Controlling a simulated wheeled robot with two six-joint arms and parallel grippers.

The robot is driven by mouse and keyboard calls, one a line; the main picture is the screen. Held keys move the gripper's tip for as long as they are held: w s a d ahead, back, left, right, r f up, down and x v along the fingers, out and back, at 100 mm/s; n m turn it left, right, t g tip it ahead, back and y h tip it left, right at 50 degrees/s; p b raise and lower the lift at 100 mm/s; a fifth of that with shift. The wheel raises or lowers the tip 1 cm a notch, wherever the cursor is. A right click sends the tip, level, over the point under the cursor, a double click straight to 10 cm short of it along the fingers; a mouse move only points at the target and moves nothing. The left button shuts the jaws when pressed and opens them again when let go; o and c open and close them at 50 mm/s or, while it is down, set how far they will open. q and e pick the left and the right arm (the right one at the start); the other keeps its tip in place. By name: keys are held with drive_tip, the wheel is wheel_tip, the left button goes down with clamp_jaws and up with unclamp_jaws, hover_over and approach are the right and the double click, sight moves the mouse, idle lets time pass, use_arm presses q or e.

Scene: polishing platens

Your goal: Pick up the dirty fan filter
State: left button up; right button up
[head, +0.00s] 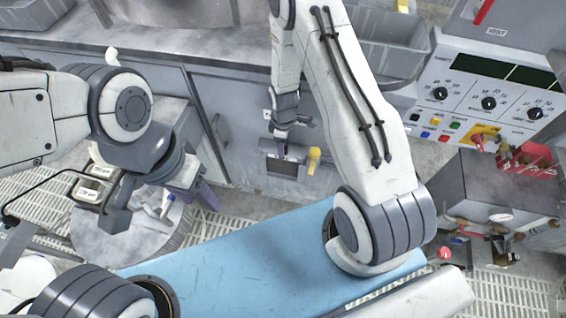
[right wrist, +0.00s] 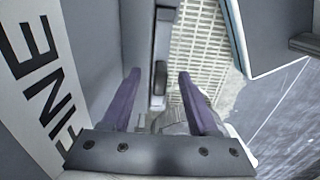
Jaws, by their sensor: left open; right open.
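I cannot pick out the dirty fan filter with certainty in either view. A grey housing with a dark rectangular opening (head: 283,168) is low on the cabinet front in the head view, with a yellow handle (head: 314,160) beside it. My right gripper (head: 282,147) points down just above this opening. In the right wrist view its two purple fingers (right wrist: 158,95) are apart, with a grey, blurred part visible between and below them. I cannot tell whether they touch it. My left gripper (head: 206,196) is open at the left, beside a round grey stand, partly hidden by its own wrist.
A round grey stand (head: 120,235) with small items is at the left. A blue surface (head: 240,255) crosses the front. A control panel (head: 490,95) with dials and a grey box (head: 490,190) stand at the right. A "FINE" label (right wrist: 38,75) is close by my right gripper.

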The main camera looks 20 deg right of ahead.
drive_tip(key=shift+f, duration=0.75)
clamp_jaws()
idle(0.9)
